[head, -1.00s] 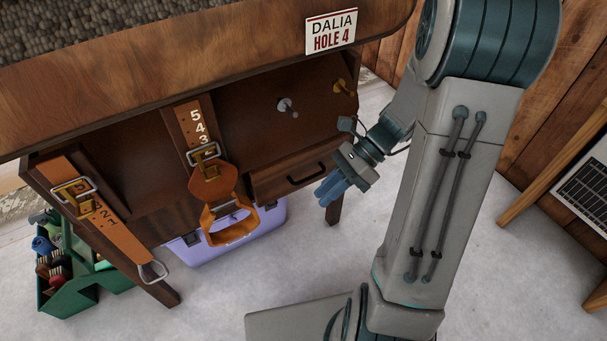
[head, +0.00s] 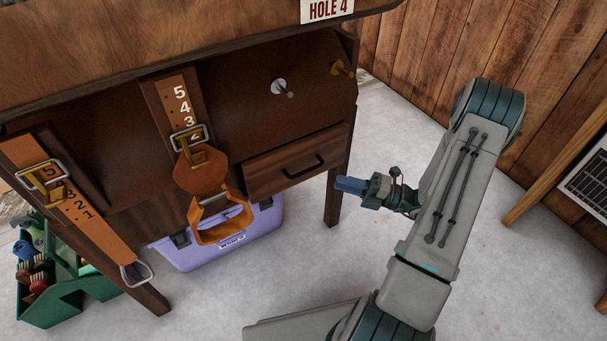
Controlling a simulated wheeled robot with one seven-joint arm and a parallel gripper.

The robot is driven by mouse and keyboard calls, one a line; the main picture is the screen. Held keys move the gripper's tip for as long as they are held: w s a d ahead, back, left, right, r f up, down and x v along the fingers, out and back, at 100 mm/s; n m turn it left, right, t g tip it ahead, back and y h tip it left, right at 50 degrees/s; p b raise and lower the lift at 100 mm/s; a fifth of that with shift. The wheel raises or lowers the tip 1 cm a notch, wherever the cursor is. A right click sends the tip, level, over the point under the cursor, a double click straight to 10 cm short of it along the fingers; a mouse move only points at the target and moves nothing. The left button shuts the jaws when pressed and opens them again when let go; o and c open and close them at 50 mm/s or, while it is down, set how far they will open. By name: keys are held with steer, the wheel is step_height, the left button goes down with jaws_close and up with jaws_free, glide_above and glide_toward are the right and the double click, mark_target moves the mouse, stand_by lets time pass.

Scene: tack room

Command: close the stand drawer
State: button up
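The stand drawer (head: 283,161) is a brown wooden front with a dark bar handle (head: 303,167), low on the right of the wooden stand (head: 236,85). I cannot tell for sure from this angle whether it sits flush or stands out a little. My gripper (head: 340,185) has blue fingers pointing left. In the picture it is right of the drawer, beside the stand's right leg, and apart from the handle. The fingers show side-on as one block, so their gap is hidden. Nothing shows held in them.
Orange straps with buckles (head: 182,118) and an orange stirrup-like loop (head: 220,218) hang left of the drawer. Two pegs (head: 281,87) stick out above it. A purple box (head: 185,252) and a green tote (head: 62,300) stand below. The pale floor (head: 300,260) in front is clear.

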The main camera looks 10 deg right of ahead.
mark_target(302, 173)
steer(key=b+x, duration=0.3)
steer(key=x, duration=0.8)
steer(key=shift+w+a+r, duration=0.1)
steer(key=shift+a, duration=0.25)
steer(key=shift+c, duration=0.3)
jaws_close()
